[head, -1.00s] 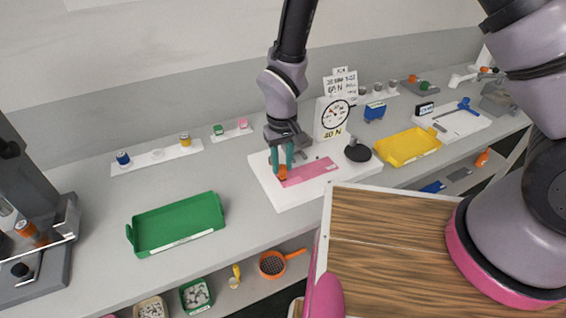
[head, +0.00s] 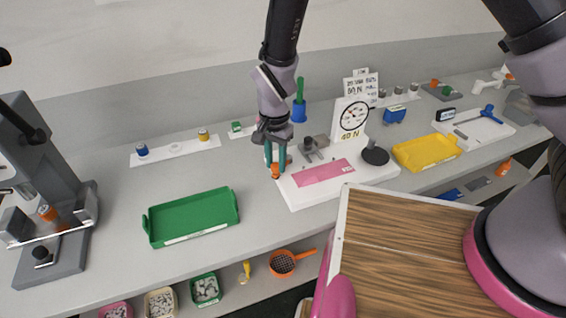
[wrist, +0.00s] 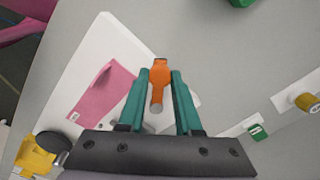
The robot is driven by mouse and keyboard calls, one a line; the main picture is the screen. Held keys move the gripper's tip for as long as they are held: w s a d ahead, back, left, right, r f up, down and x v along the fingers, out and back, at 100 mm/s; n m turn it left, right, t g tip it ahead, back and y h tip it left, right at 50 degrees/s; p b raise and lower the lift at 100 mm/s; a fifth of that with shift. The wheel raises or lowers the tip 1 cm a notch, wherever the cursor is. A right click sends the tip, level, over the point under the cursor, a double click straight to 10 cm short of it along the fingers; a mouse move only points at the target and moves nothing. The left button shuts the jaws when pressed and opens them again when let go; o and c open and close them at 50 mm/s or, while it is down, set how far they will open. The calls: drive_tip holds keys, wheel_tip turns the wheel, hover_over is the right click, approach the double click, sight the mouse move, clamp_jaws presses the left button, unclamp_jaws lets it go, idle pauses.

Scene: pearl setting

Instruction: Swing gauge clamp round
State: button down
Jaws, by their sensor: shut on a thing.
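The gauge (head: 353,117) stands upright at the back of a white board (head: 300,197). It has a round dial and reads "40 N" below. A pink strip (head: 325,171) lies on the board, and a grey metal fixture (head: 312,150) stands behind it. My gripper (head: 275,170) has its teal fingers shut on an orange piece at the board's left edge, which looks like the clamp's handle. In the wrist view the orange handle (wrist: 159,80) lies between the fingertips. Its link to the grey fixture is hidden.
A green tray (head: 192,215) lies to the left with clear bench between. A black round pad (head: 375,155) sits at the board's right end. A yellow tray (head: 427,151) stands beyond it. A blue holder with a green handle (head: 299,101) stands behind.

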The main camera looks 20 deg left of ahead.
drive_tip(key=a+m, duration=0.1)
drive_tip(key=w+a+m, duration=0.1)
drive_tip(key=m, duration=0.1)
drive_tip(key=shift+a+m, duration=0.15)
drive_tip(key=shift+m, duration=0.15)
drive_tip(key=shift+w+a+m, duration=0.45)
drive_tip(key=shift+a+m, duration=0.05)
drive_tip(key=shift+m, duration=0.55)
drive_tip(key=shift+w+a+m, duration=0.45)
drive_tip(key=shift+a+m, duration=0.05)
drive_tip(key=shift+m, duration=0.55)
drive_tip(key=c, duration=0.6)
unclamp_jaws()
wheel_tip(320, 180, up, 11)
